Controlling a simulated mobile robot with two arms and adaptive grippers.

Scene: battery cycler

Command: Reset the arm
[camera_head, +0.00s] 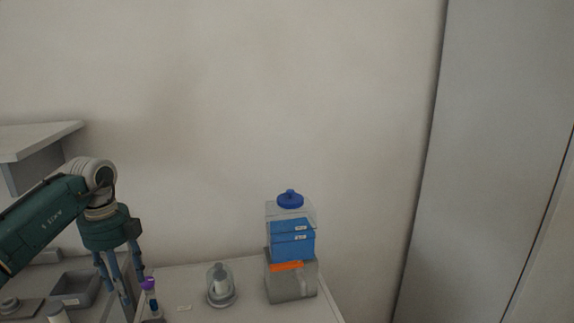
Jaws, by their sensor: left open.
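My left arm comes in from the left edge, dark green with a grey wrist joint. My left gripper (122,285) points down over the left part of the bench, beside a small purple-capped tube (149,291). Its fingers are apart and I see nothing held between them. The fingertips come near the bottom of the picture, so their exact height above the bench is hard to tell. My right gripper is not in view.
A blue stacked device with a blue knob (293,240) stands on the white bench (245,277), with a glass dome (221,285) to its left. A grey tray (77,290) lies left of the gripper. A shelf (38,140) juts out above. A grey panel (480,160) stands at right.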

